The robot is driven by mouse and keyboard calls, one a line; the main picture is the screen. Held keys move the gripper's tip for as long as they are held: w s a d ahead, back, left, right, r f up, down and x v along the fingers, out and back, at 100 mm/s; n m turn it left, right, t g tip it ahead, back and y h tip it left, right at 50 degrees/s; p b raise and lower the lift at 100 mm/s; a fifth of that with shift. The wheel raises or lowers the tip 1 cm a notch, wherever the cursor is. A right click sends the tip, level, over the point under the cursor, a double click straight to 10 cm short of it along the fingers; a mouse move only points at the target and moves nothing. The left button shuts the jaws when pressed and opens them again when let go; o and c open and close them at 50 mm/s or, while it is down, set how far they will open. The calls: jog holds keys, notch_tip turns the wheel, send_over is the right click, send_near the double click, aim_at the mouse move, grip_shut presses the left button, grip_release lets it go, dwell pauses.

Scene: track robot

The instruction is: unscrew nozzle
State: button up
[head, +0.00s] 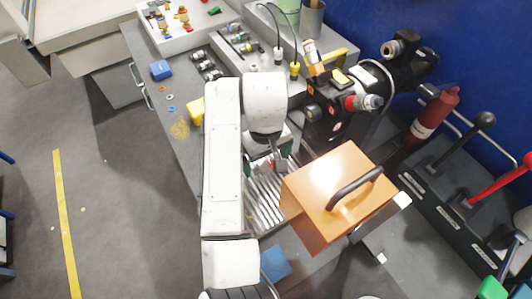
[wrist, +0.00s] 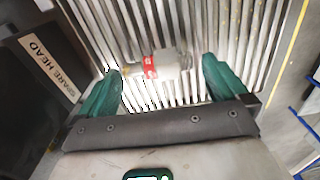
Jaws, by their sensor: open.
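My gripper (wrist: 160,70) is open, with its two green fingers spread apart over a ribbed metal surface (wrist: 215,22). Between the fingers in the wrist view lies a small part with a red band, a pale body and a brass-coloured left end (wrist: 165,66); I cannot tell whether it is a nozzle or whether the fingers touch it. In the head view my gripper (head: 277,160) hangs above the same ribbed surface (head: 262,205), and its fingertips are hard to make out. A black machine holds a red-collared, silver-ended piece that looks like a nozzle (head: 368,102).
An orange box with a black handle (head: 325,185) stands right of my gripper. Levers (head: 475,135) stand at the right. The floor at left is clear.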

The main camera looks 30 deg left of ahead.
jog(key=shift+c, duration=0.2)
jog(key=c, duration=1)
jog(key=shift+s+a+r+p, duration=0.2)
jog(key=shift+s+p, duration=0.15)
jog(key=shift+p, duration=0.2)
jog(key=shift+s+f, duration=0.1)
jog(key=shift+f, duration=0.1)
jog(key=shift+c, duration=0.5)
